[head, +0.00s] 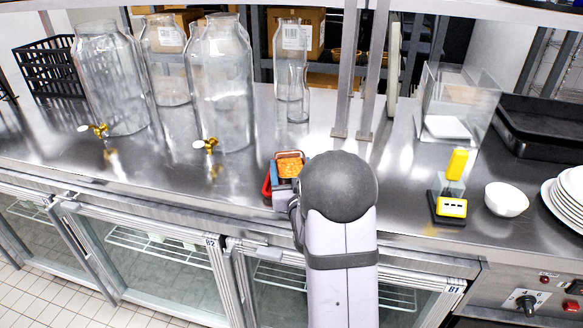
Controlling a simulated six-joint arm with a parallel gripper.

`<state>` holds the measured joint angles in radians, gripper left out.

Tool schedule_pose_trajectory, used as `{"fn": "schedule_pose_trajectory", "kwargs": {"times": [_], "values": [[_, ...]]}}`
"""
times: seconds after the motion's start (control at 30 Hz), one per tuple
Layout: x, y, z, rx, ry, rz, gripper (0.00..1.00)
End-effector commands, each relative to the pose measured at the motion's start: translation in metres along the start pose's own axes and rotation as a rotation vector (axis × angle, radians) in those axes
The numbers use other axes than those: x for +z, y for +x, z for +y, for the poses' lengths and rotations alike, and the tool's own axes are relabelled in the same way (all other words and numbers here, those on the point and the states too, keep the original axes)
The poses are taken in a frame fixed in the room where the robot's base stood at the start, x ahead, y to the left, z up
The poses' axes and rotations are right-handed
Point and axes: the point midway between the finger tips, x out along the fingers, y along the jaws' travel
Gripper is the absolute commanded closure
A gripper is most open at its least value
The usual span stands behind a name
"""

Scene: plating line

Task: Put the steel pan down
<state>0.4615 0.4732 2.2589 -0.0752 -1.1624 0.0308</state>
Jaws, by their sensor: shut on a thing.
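My arm reaches over the front of the steel counter, and its rounded grey joint hides most of my gripper (294,207). Only a dark part of the gripper shows, at the joint's left edge. Just beyond it is a small pan-like container, which I take for the steel pan (283,181), with orange contents in it. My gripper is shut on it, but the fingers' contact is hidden. A red edge (267,184) shows at its left. I cannot tell whether the pan touches the counter.
Tall glass jars (222,95) with brass taps stand at the left. A glass bottle (292,80) and metal posts (372,75) stand behind. A yellow-topped device (450,205), a white bowl (506,199) and stacked plates (568,203) are at the right. The counter (400,185) has clear room right of my arm.

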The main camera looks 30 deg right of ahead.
Motion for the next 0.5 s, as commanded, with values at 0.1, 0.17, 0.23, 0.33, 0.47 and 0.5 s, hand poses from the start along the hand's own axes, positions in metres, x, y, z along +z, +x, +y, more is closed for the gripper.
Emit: {"fn": "schedule_pose_trajectory", "kwargs": {"times": [0.1, 0.17, 0.23, 0.33, 0.47, 0.5], "values": [[-0.0029, 0.0006, 0.0000, 0.000, 0.000, 0.007, 0.69], [-0.0028, 0.0006, 0.0000, 0.000, 0.000, 0.006, 0.69], [-0.0015, 0.0006, 0.0000, 0.000, 0.000, 0.006, 0.69], [0.0014, 0.0006, 0.0000, 0.000, 0.000, 0.006, 0.69], [0.0025, 0.0001, 0.0000, 0.000, 0.000, 0.000, 0.13], [0.0025, 0.0001, 0.0000, 0.000, 0.000, 0.000, 0.13]]}}
